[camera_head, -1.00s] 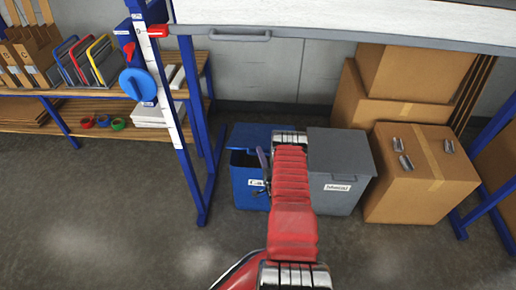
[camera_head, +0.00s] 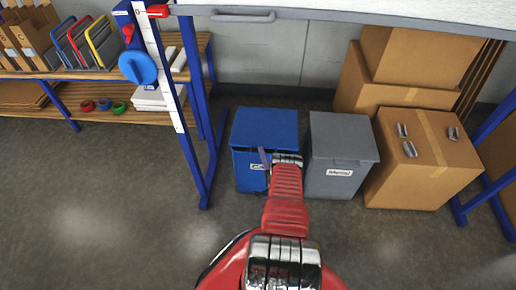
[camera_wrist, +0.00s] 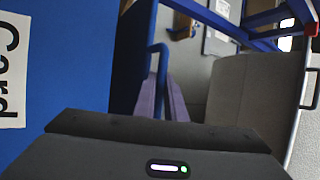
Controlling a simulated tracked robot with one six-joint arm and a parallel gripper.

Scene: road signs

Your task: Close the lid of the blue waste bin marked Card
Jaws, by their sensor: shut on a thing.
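The blue Card bin (camera_head: 249,182) stands upright on the floor at the centre of the head view. My gripper (camera_head: 264,160) is at the lid's front edge. In the wrist view my purple fingers (camera_wrist: 163,98) are shut on the blue lid handle (camera_wrist: 158,62). The bin's blue front (camera_wrist: 60,75) with the Card label (camera_wrist: 10,70) fills the left there. My arm hides part of the bin's front right.
A grey Metal bin (camera_head: 342,150) with its lid down stands close on the right. Cardboard boxes (camera_head: 420,165) stand beyond it. A blue rack post (camera_head: 190,160) is on the left. A worktop edge (camera_head: 350,22) crosses above. The floor in front is clear.

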